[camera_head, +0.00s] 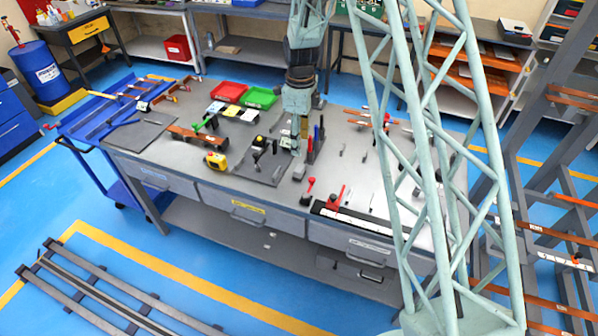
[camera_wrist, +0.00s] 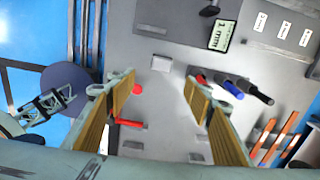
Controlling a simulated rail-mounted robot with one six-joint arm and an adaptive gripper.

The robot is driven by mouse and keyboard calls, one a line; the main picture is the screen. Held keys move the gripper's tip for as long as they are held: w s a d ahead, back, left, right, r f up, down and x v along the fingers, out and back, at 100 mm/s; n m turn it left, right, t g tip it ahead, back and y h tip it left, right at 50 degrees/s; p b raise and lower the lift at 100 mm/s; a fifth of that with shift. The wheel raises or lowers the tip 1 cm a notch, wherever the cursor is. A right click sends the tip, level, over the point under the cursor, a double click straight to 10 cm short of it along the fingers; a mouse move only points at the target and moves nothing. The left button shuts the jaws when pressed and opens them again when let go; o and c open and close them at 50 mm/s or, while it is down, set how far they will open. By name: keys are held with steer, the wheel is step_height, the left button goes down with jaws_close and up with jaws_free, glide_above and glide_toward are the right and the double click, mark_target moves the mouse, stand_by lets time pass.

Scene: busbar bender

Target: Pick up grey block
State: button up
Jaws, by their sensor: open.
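The grey block (camera_head: 299,171) is a small light-grey piece on the grey workbench (camera_head: 235,190), near its front middle. It also shows in the wrist view (camera_wrist: 162,64), just beyond the gap between my fingertips. My gripper (camera_wrist: 160,82) is open, with tan pads on both fingers and nothing between their tips. In the head view my gripper (camera_head: 298,140) points down above the bench, behind and above the block. The block appears apart from both fingers; its exact distance below them is hard to tell.
Upright red, blue and black handles (camera_wrist: 233,86) stand close right of the block. Red-handled tools (camera_head: 338,197) and a black strip (camera_head: 375,227) lie at the front right. A yellow meter (camera_head: 216,160) is to the left. Red (camera_head: 229,91) and green (camera_head: 260,97) trays sit behind.

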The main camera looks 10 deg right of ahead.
mark_target(299, 168)
steer(key=shift+w+f+m, duration=0.15)
steer(key=shift+w+f, duration=0.05)
steer(key=shift+f, duration=0.35)
steer(key=shift+w+f+m, duration=0.15)
steer(key=shift+f, duration=0.4)
steer(key=shift+f, duration=0.1)
steer(key=shift+f+p, duration=0.55)
steer(key=shift+f, duration=3.65)
steer(key=shift+f, duration=0.1)
steer(key=shift+a+f+p, duration=0.1)
steer(key=shift+f+p, duration=0.5)
steer(key=shift+f, duration=1.9)
steer(key=c, duration=1)
